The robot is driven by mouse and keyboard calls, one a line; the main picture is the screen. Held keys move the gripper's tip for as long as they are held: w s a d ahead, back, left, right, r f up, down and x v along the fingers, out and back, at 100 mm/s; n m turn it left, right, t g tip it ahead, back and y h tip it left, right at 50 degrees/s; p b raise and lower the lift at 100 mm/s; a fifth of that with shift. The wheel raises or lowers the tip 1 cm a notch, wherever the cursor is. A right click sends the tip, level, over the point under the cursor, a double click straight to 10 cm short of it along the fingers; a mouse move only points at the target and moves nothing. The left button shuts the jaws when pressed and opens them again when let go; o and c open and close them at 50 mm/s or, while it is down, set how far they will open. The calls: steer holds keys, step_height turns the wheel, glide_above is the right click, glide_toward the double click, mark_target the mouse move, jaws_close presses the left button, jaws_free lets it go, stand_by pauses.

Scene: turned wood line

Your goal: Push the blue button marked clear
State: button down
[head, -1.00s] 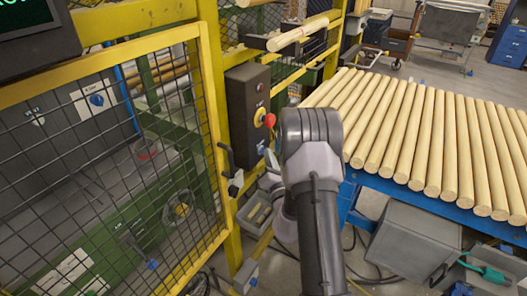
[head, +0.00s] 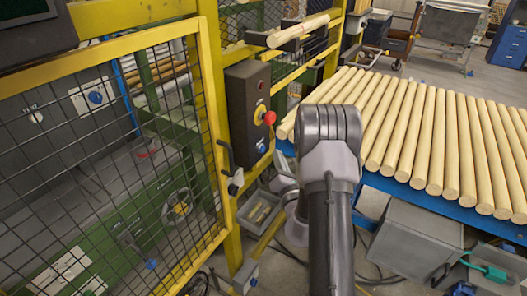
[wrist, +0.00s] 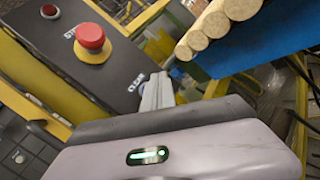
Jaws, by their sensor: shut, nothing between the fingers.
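The blue button (head: 261,147) sits low on the front of a dark control box (head: 240,110), below a red mushroom button (head: 265,117) on a yellow base. In the wrist view the red button (wrist: 90,38) is at the upper left. The lettering by the clear label (wrist: 137,81) shows just left of my gripper's fingers (wrist: 158,88). The blue button does not show there; the fingers or gripper body may cover it. My gripper is shut and empty. In the head view my arm stands right of the box, with a gap, and mostly hides the gripper.
A yellow mesh guard door (head: 120,150) with a black handle fills the left. Wooden rods (head: 430,130) lie on a blue conveyor (head: 450,212) at the right, close to my arm. A grey bin (head: 415,240) stands below it.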

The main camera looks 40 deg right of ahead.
steer(key=s, duration=0.1)
steer(key=s+d+b, duration=0.1)
steer(key=s, duration=0.1)
steer(key=shift+d, duration=0.1)
steer(key=shift+f, duration=0.1)
stand_by(0.7)
